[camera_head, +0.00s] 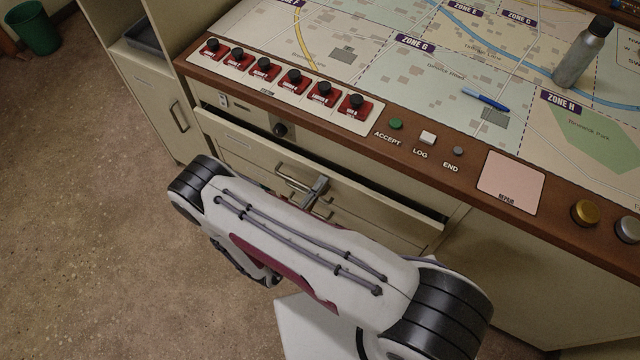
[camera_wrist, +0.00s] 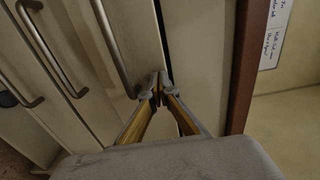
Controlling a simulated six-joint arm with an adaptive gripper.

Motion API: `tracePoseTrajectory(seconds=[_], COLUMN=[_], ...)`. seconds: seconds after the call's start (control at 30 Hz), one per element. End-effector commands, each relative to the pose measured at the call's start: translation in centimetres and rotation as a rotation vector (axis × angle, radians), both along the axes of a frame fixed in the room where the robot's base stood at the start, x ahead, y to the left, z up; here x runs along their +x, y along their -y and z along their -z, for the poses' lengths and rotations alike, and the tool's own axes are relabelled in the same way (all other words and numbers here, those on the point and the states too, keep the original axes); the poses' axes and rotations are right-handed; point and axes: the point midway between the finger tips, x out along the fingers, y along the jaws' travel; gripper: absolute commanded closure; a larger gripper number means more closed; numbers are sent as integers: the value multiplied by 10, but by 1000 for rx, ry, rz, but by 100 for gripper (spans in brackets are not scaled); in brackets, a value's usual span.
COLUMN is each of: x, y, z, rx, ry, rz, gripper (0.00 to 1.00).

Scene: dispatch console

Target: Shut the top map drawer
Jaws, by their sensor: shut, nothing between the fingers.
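The top map drawer (camera_head: 240,135) is a cream drawer under the console's wooden edge. It stands partly open, with a dark gap behind its front along the top. Its metal bar handle (camera_head: 290,178) shows just left of my gripper (camera_head: 318,190). In the wrist view, my gripper (camera_wrist: 159,88) is shut and empty, its fingertips at the drawer front (camera_wrist: 137,35) close to the dark gap. The handle (camera_wrist: 112,45) is beside the fingers there. I cannot tell whether the tips touch the drawer. My arm hides part of the lower drawers in the head view.
Lower drawers with bar handles (camera_wrist: 52,45) lie below. Above is the console top with red switches (camera_head: 293,80), a blue pen (camera_head: 486,99) and a grey bottle (camera_head: 584,55). A side cabinet (camera_head: 160,95) stands at left. Open floor (camera_head: 80,220) lies left.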

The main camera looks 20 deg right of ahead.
Motion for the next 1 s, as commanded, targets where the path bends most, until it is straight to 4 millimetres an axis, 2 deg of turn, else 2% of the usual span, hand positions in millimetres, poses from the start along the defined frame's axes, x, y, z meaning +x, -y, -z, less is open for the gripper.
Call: tracePoseTrajectory(seconds=[0.47, 1.0], x=[3, 33], y=[3, 33], z=[0, 0], rx=[0, 1], ry=[0, 1], rz=[1, 2], gripper=[100, 100])
